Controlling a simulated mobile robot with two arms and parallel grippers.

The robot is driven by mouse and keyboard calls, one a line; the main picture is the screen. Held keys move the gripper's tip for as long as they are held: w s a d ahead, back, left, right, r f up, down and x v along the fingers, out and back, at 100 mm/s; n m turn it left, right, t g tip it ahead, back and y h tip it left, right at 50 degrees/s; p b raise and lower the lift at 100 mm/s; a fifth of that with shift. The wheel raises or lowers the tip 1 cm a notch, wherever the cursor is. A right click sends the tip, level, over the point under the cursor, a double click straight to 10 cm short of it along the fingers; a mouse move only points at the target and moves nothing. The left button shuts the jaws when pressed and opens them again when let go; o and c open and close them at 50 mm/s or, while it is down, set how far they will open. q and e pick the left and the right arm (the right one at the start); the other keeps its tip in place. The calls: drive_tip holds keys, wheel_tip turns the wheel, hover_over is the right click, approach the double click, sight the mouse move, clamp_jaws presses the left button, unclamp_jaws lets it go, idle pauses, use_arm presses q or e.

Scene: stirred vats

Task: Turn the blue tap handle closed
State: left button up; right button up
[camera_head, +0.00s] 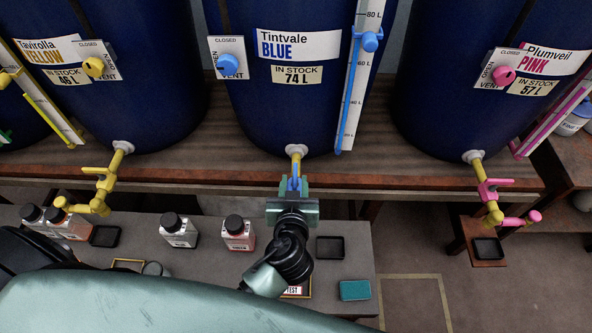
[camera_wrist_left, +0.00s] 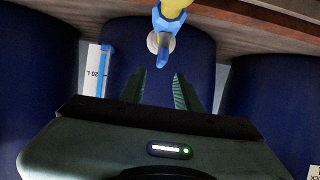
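The blue tap handle (camera_head: 295,168) is on the yellow tap below the centre vat (camera_head: 290,100), labelled Tintvale BLUE. In the left wrist view the handle (camera_wrist_left: 165,24) shows at the top, ahead of the fingers, with a blue end pointing down toward the gap between them. My left gripper (camera_head: 294,186) is right at the tap in the head view. In the wrist view its two fingers (camera_wrist_left: 159,78) stand apart. No contact with the handle can be made out. The gripper body partly hides the lower tap in the head view. My right gripper is not seen.
A yellow tap (camera_head: 103,185) hangs at the left and a pink-handled tap (camera_head: 488,187) at the right. Below, a grey bench (camera_head: 345,222) carries several bottles, dark trays and a teal block (camera_head: 355,290). The wooden shelf edge (camera_head: 400,183) runs just behind my gripper.

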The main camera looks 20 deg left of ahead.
sight(295, 170)
use_arm(q)
drive_tip(key=shift+s+f+b, duration=0.1)
drive_tip(key=shift+f+b, duration=0.2)
drive_tip(key=shift+f, duration=0.2)
drive_tip(key=shift+w+f, duration=0.3)
drive_tip(key=shift+f, duration=0.05)
drive_tip(key=p+x, duration=0.1)
drive_tip(key=x, duration=0.6)
drive_tip(key=shift+w+a, duration=0.1)
drive_tip(key=shift+w, duration=0.15)
clamp_jaws()
